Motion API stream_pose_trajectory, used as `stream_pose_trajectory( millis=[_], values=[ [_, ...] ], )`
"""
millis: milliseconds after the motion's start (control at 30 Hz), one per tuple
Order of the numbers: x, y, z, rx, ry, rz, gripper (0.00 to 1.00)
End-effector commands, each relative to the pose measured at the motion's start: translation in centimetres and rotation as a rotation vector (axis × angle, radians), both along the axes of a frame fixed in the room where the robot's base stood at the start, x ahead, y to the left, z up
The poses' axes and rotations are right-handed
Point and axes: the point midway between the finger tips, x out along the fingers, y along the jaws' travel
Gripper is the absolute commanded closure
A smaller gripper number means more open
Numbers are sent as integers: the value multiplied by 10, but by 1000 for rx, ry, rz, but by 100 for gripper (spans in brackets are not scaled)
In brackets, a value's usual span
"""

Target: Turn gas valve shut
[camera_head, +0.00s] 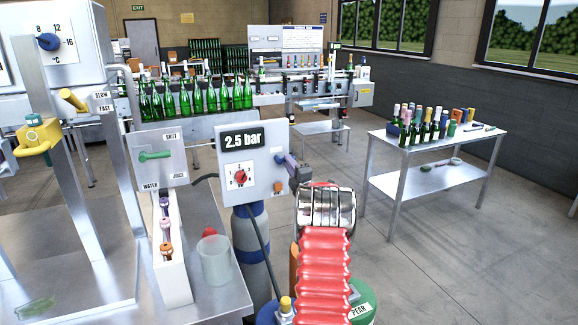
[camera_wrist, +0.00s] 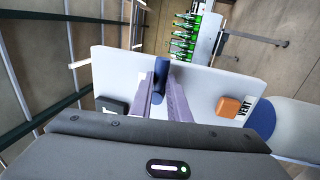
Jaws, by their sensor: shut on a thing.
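A blue handle (camera_wrist: 161,68) stands out from a pale panel (camera_wrist: 115,75) in the wrist view. My gripper (camera_wrist: 160,86) has its two purple-grey fingers closed on the handle. In the head view the same panel (camera_head: 232,148) shows a "2.5 bar" display and a red dial (camera_head: 240,176). My gripper (camera_head: 285,160) reaches the panel's right side there, and the handle is mostly hidden by the fingers. Any mark for the valve's open or shut position is not readable.
An orange VENT button (camera_wrist: 234,106) and a black block (camera_wrist: 111,106) sit on either side of the handle. A grey gas cylinder (camera_head: 250,240) stands below the panel. A clear beaker (camera_head: 214,260) stands on the metal bench. A bottle table (camera_head: 440,180) is at right.

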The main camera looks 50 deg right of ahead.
Motion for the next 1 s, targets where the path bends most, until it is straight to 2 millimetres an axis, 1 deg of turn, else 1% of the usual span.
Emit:
stream_pose_trajectory(
  millis=[33,367,400,633,1000],
  values=[
    [3,3,-4,-2,8,7,100],
    [3,4,-5,-3,10,9,100],
    [3,4,-5,-2,10,9,82],
    [2,2,-3,-2,7,5,66],
    [-2,2,-2,-2,5,2,66]
  ],
)
